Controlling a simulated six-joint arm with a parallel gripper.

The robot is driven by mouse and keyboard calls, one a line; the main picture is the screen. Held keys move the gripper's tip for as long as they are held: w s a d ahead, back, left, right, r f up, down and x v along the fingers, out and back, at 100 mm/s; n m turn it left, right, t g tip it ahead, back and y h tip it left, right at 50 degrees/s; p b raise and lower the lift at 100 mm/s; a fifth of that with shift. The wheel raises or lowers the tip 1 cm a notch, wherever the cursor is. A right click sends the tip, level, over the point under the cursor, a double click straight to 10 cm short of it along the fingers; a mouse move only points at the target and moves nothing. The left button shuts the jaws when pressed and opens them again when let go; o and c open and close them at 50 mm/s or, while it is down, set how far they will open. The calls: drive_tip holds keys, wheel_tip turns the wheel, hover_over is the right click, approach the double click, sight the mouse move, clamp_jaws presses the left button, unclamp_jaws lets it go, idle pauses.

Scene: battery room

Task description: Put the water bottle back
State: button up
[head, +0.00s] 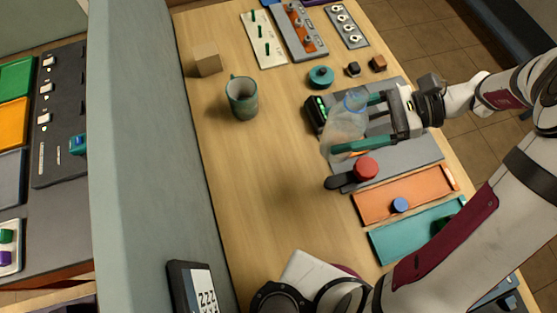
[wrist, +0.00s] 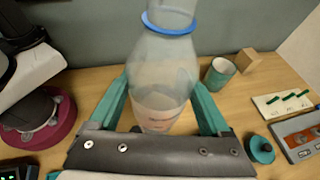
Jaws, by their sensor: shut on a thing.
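The water bottle is clear and translucent with a blue neck ring. In the wrist view the bottle (wrist: 165,75) is roughly upright, neck up, between the fingers (wrist: 160,85). Some liquid shows in its lower part. Its base is hidden in the wrist view, and I cannot tell whether it touches the surface.
A teal mug (head: 242,97) and a wooden cube (head: 207,59) stand to the left. A black device with a green display (head: 316,113) and a red knob (head: 366,168) are close to the bottle. Orange (head: 425,195) and teal (head: 405,239) trays lie in front. The table's middle left is clear.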

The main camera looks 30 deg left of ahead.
sight(339, 136)
wheel_tip(339, 136, down, 3)
drive_tip(key=shift+r, duration=0.1)
drive_tip(key=shift+a+f, duration=0.15)
drive_tip(key=shift+f, duration=0.05)
drive_tip(key=s+a+f, duration=0.1)
drive_tip(key=a+f, duration=0.2)
drive_tip(key=s+a+f, duration=0.1)
drive_tip(key=a+f, duration=0.6)
drive_tip(key=a, duration=0.1)
drive_tip(key=shift+s+f, duration=0.15)
drive_tip(key=shift+s, duration=0.25)
drive_tip(key=shift+f, duration=0.35)
drive_tip(key=o, duration=1.5)
drive_tip(key=shift+f, duration=0.1)
drive_tip(key=shift+o, duration=0.2)
